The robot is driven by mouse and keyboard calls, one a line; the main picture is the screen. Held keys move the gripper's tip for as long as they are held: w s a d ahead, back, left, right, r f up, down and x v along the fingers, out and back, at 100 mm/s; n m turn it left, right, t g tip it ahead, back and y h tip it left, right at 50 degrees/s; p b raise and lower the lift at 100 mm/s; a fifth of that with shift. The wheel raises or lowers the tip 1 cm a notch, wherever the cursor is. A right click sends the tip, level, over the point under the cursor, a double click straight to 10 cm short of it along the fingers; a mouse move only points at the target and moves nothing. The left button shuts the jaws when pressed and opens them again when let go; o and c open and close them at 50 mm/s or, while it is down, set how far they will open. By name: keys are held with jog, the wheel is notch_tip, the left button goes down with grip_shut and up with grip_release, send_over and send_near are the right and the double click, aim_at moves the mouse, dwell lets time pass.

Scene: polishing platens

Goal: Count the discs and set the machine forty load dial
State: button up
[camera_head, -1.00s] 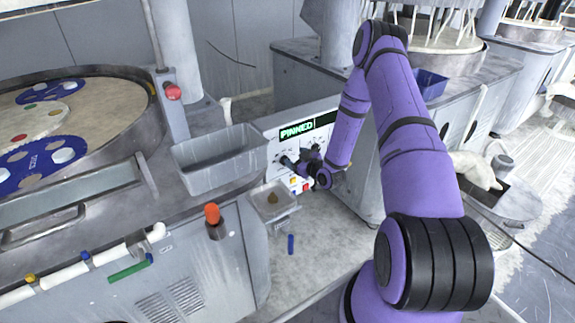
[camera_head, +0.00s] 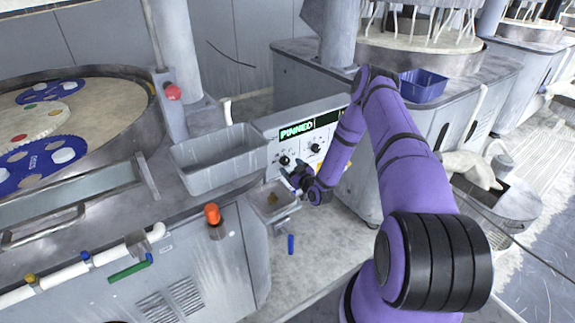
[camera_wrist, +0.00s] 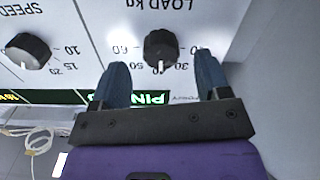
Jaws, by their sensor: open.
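The load dial (camera_wrist: 160,47) is a black knob on a white panel, upside down in the wrist view under "LOAD kg". Its white mark points down in that picture, between the 50 and the 30. My gripper (camera_wrist: 161,72) is open, its two blue-grey fingers apart on either side of the knob's line, with nothing held. In the head view my gripper (camera_head: 288,172) is just below the load dial (camera_head: 284,160). Blue carriers (camera_head: 42,165) with pale round discs and a white carrier (camera_head: 36,120) lie on the left platen; some are cut off by the frame.
The speed dial (camera_wrist: 28,50) is beside the load dial. A green display (camera_head: 297,130) reads "PINNED". A grey bin (camera_head: 220,160) stands left of the panel, with a small tray (camera_head: 272,200) below.

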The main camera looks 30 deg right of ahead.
aim_at(287, 163)
jog(key=shift+w+a, duration=0.1)
jog(key=shift+w, duration=1.45)
jog(key=c, duration=0.9)
